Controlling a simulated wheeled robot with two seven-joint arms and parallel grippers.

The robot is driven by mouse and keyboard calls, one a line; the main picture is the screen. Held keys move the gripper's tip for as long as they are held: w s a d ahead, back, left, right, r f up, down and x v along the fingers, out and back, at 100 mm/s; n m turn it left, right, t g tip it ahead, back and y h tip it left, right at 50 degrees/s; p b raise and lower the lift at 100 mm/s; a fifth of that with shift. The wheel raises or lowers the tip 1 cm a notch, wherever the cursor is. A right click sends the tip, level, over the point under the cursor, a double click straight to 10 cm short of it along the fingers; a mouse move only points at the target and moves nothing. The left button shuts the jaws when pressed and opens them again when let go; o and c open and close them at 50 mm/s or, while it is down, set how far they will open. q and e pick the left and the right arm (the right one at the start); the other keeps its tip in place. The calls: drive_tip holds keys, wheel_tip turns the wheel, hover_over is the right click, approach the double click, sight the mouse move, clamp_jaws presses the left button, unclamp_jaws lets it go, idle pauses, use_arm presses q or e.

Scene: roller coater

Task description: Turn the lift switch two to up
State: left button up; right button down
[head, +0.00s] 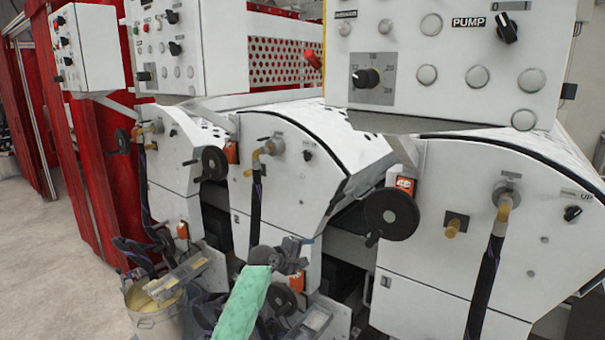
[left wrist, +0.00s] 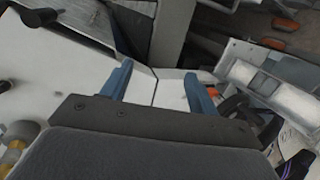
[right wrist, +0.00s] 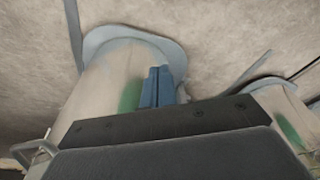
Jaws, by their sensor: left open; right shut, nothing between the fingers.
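Black lift switches sit on the white machine fronts. The switch on the middle unit (head: 307,155) has a small label above it that is too small to read. The right unit has a similar black switch (head: 572,213) beside a label ending in UP. I cannot read a number on either one. My left gripper (head: 290,248) is low in front of the middle unit, below its switch and apart from it. In the left wrist view its blue fingers (left wrist: 157,88) are spread and empty. My right gripper (right wrist: 157,86) is shut and empty, in front of a pale bucket.
Black handwheels (head: 391,214) and hoses (head: 255,205) stick out from the machine fronts. Control boxes (head: 450,60) with knobs and buttons overhang the units. A bucket (head: 155,312) stands on the floor at lower left. The floor (head: 45,240) at far left is clear.

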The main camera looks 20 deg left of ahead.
sight(304, 157)
use_arm(q)
drive_tip(key=w+a+r+n+t+p, duration=0.1)
drive_tip(key=w+a+r+n, duration=0.2)
drive_tip(key=r, duration=0.6)
drive_tip(key=w+a+r+n+t+p, duration=0.1)
drive_tip(key=w+a+r+t, duration=0.15)
drive_tip(key=w+r, duration=0.4)
drive_tip(key=w+a+r+n+t+p, duration=0.15)
drive_tip(key=a+r, duration=0.25)
drive_tip(key=r, duration=0.6)
drive_tip(key=shift+n+g, duration=0.3)
drive_tip(key=shift+n, duration=0.25)
drive_tip(key=p+x, duration=0.1)
drive_tip(key=x, duration=0.1)
drive_tip(key=p+x, duration=0.1)
drive_tip(key=x, duration=0.2)
drive_tip(key=r+p+x, duration=0.1)
drive_tip(key=x, duration=0.2)
drive_tip(key=shift+w+d+f, duration=0.15)
drive_tip(key=shift+w, duration=0.25)
use_arm(e)
drive_tip(key=s+d+f, duration=0.3)
drive_tip(key=s+f, duration=0.1)
drive_tip(key=s, duration=0.3)
drive_tip(key=s+d+f, duration=0.3)
drive_tip(key=s+f, duration=0.1)
drive_tip(key=s, duration=0.3)
drive_tip(key=shift+s+g, duration=0.3)
drive_tip(key=shift+s, duration=0.05)
